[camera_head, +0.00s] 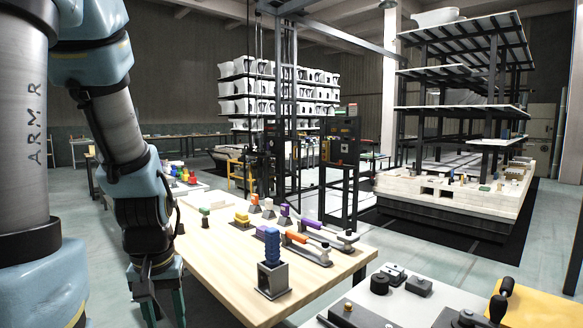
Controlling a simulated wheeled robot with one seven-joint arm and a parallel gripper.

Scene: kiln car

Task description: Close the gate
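A dark metal-framed structure (343,190) with upright posts stands on the floor behind the wooden table, near the middle of the view. It looks most like a gate, but I cannot tell for sure, nor whether it is open or shut. A low yellow rail (240,177) stands to its left, partly hidden behind posts. My gripper (165,309) points down at the lower left, beside the wooden table and well apart from both. Its fingers appear spread with nothing between them; their tips are near the picture's lower edge.
The wooden table (225,270) holds several coloured blocks, clamps and a blue piece on a grey stand (272,279). A pale bench (415,300) with tools fills the lower right. A loaded kiln car (440,205) stands at right. Floor is clear between the table and car.

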